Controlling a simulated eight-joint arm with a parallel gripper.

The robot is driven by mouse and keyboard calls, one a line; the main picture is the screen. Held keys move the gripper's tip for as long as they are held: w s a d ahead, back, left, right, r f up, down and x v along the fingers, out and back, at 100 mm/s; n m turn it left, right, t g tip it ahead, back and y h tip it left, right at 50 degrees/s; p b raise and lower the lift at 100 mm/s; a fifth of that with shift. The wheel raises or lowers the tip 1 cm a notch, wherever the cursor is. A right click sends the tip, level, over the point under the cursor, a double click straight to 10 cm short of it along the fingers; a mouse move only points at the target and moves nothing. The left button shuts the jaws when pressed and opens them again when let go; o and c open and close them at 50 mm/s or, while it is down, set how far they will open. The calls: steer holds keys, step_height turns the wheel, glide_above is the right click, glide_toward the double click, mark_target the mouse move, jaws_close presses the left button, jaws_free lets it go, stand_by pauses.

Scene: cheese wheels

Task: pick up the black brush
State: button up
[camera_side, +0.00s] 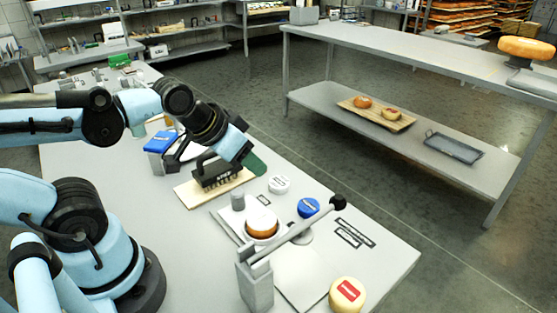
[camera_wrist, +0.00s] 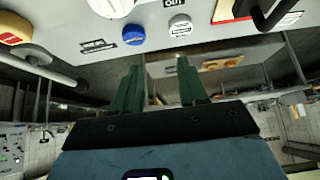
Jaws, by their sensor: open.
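The black brush (camera_side: 218,173) has a raised handle and bristles below. It rests on a thin wooden board (camera_side: 203,195) on the grey bench, left of centre in the side view. My gripper (camera_side: 256,164) has green fingers and is just right of the brush, apart from it as far as I can tell. In the wrist view my gripper (camera_wrist: 162,68) shows its two fingers spread with nothing between them. A black curved part, apparently the brush handle (camera_wrist: 268,14), is cut off at the upper right there.
A blue-topped box (camera_side: 161,141) stands behind the brush. White (camera_side: 279,184) and blue (camera_side: 308,207) round caps, an orange cheese wheel (camera_side: 262,225) under a lever arm (camera_side: 295,233) and a yellow wheel (camera_side: 347,295) stand nearer. The bench's right edge is mostly clear.

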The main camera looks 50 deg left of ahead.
steer(key=shift+a, duration=0.1)
stand_by(0.5)
step_height(320, 180, up, 3)
steer(key=g+h, duration=0.2)
steer(key=g, duration=0.5)
glide_above(217, 165)
steer(key=a, duration=0.2)
steer(key=shift+d+f, duration=0.45)
steer(key=shift+f, duration=1.35)
steer(key=shift+d+f, duration=0.45)
steer(key=shift+f, duration=1.4)
steer(key=shift+d+f, duration=0.45)
steer(key=shift+f, duration=1.35)
jaws_close()
